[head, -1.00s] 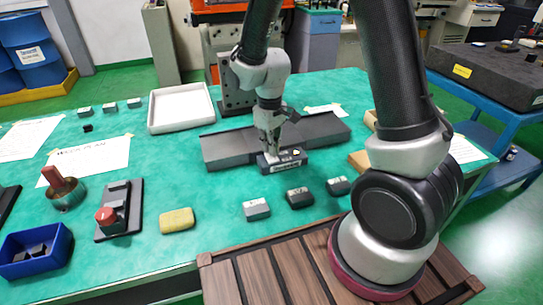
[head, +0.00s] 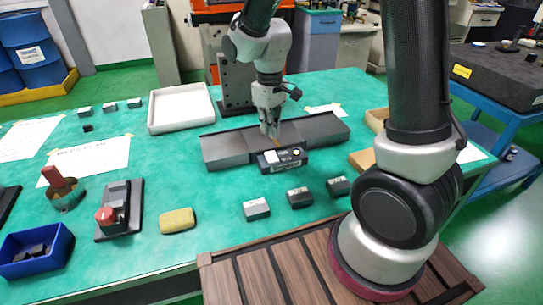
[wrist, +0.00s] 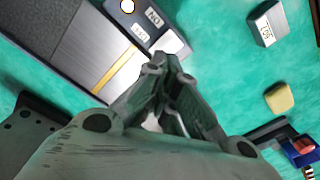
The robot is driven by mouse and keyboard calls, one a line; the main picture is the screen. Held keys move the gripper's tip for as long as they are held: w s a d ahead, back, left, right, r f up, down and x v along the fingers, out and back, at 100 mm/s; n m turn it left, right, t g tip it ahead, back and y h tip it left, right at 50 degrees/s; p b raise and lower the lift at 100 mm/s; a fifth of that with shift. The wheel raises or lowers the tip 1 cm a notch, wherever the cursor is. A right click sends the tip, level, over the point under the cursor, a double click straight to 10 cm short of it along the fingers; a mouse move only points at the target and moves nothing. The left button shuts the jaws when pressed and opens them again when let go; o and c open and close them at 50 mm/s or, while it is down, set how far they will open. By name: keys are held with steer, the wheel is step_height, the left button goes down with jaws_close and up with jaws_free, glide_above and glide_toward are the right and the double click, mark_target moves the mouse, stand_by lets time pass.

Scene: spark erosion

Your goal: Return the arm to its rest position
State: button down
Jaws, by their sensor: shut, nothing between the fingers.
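My gripper (head: 270,128) is shut and empty. In the head view it hangs above the dark grey grooved rail (head: 225,146) on the green table, just behind a small black device (head: 282,160) with a light label and a yellowish round spot. In the wrist view the closed fingers (wrist: 168,75) point toward the rail (wrist: 85,45) and the device (wrist: 140,20), apart from them as far as I can tell.
Several small grey blocks (head: 256,209) lie in front of the rail. A dark metal fixture stands behind the rail.

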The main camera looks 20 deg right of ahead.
steer(key=shift+r, duration=0.2)
stand_by(0.3)
steer(key=shift+s+d, duration=0.15)
steer(key=shift+s, duration=0.2)
steer(key=s+d+r+m+t, duration=0.4)
steer(key=s+d+r+m, duration=0.2)
steer(key=s+d+r, duration=0.8)
steer(key=s+r, duration=0.4)
steer(key=shift+s+d, duration=0.15)
steer(key=shift+d, duration=0.15)
